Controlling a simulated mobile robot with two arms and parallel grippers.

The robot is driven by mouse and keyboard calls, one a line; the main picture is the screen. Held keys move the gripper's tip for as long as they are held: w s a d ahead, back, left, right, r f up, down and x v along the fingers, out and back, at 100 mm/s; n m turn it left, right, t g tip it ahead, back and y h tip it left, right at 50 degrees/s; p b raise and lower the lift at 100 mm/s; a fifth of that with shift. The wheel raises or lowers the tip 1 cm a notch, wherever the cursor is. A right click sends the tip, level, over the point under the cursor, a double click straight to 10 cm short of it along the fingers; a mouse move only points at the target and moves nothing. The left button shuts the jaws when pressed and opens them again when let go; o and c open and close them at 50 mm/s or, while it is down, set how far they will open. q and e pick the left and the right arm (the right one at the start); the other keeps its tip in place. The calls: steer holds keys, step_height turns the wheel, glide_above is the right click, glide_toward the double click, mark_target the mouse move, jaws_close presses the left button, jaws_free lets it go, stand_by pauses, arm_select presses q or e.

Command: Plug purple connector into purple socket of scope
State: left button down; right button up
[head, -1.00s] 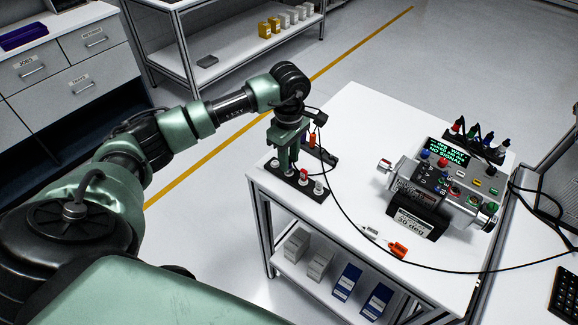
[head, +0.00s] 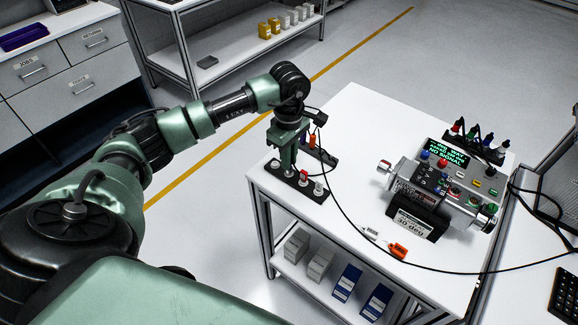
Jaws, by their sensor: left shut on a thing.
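My left gripper (head: 288,168) points down over a black holder strip (head: 311,194) at the left corner of the white table. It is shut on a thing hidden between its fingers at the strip. A small red-topped piece and a white piece stand in the strip beside it. The scope, seemingly the unit with the green-lettered screen (head: 447,156), stands at the right among coloured sockets. I cannot make out its purple socket. My right gripper is not in view.
A grey cylindrical unit (head: 440,193) rests on a black labelled stand. An orange connector (head: 397,251) lies near the front table edge. A black cable (head: 362,238) loops across the table. Coloured plugs stand in a back rack (head: 480,148). The table's middle is clear.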

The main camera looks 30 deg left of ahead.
arm_select(q)
steer(key=shift+r+p, duration=1.45)
steer(key=shift+r, duration=1.3)
